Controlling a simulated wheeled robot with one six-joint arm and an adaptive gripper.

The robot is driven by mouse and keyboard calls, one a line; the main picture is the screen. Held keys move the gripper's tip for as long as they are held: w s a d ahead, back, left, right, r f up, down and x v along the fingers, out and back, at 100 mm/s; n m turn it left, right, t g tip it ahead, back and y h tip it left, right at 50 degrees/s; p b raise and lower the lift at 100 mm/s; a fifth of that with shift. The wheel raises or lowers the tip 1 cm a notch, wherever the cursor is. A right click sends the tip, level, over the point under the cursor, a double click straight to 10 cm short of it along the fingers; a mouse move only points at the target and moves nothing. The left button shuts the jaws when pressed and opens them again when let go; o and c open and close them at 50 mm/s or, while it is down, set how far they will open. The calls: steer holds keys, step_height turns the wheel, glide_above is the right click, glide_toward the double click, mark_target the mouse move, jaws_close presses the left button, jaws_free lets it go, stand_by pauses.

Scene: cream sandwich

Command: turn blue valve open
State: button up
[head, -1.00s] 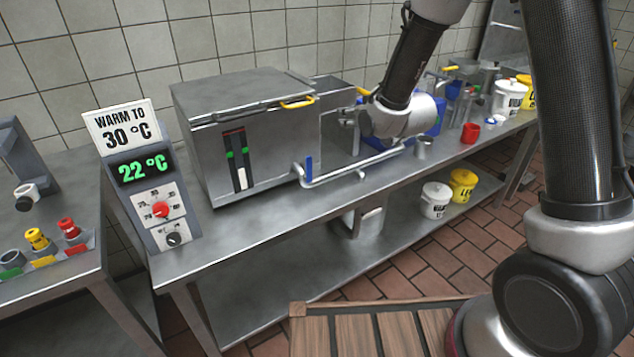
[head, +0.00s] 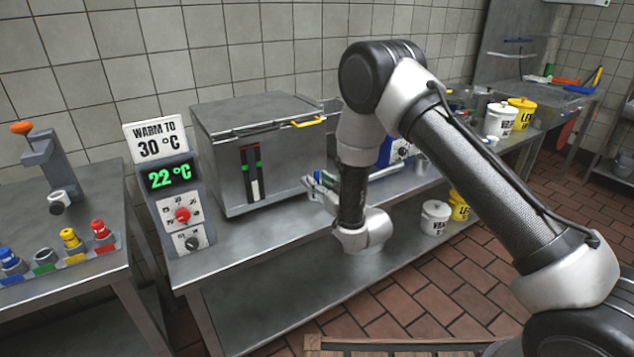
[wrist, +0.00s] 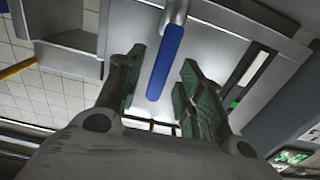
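The blue valve handle (wrist: 164,65) shows in the wrist view as a straight blue lever on a metal pipe end. It lies in the gap between the two fingers of my gripper (wrist: 162,75), with space visible on both sides of it. My gripper is open and holds nothing. In the head view, my gripper (head: 322,188) is at the right front corner of the steel tank (head: 228,165), by the pipe. There the gripper and arm hide most of the pipe, and I cannot clearly make out the handle.
A control panel (head: 170,180) reads 22 °C under a sign (head: 157,138) saying "WARM TO 30 °C". The tank has a yellow lid handle (head: 310,122). White and yellow buckets stand at the right. The steel table (head: 240,240) is clear in front of the tank.

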steer(key=shift+x, duration=1.1)
jaws_close()
